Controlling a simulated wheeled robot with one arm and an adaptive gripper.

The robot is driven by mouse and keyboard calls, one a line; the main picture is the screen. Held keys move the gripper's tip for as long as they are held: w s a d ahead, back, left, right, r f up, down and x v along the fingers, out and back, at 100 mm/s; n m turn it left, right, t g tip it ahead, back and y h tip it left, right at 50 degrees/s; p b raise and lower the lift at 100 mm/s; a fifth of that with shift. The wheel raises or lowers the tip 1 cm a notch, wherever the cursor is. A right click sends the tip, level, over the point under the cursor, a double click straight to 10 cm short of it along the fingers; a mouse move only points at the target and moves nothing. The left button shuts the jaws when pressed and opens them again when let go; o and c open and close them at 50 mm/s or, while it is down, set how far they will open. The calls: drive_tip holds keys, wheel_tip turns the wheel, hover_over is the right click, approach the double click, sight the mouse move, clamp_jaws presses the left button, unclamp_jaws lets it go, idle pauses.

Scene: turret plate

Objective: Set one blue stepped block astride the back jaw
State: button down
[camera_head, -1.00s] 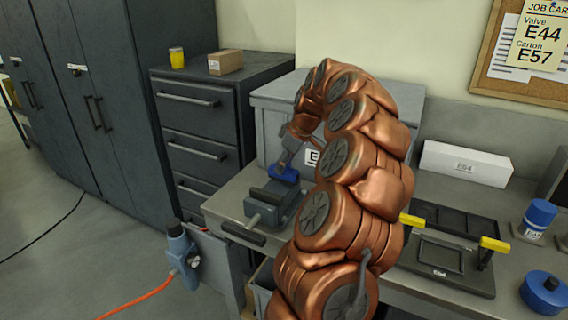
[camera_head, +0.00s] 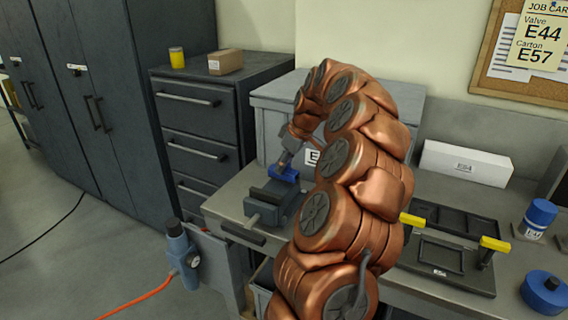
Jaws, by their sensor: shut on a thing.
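A blue stepped block (camera_head: 284,174) is at the far end of the grey vise (camera_head: 281,204) on the bench, over its back jaw. My gripper (camera_head: 287,165) comes down from above and is shut on the block. The back jaw is mostly hidden by the block, and I cannot tell whether the block straddles it or touches it. The vise's dark front jaw (camera_head: 266,196) lies nearer to me, with a gap between it and the block. My copper arm hides the bench right of the vise.
A large grey case (camera_head: 271,103) stands behind the vise. A dark drawer cabinet (camera_head: 205,116) is at the left.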

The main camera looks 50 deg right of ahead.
drive_tip(key=shift+f+b, duration=0.25)
drive_tip(key=shift+b, duration=0.05)
idle(0.6)
drive_tip(key=c, duration=0.7)
unclamp_jaws()
drive_tip(key=shift+c, duration=0.2)
drive_tip(key=shift+r, duration=0.1)
drive_tip(key=v, duration=1.2)
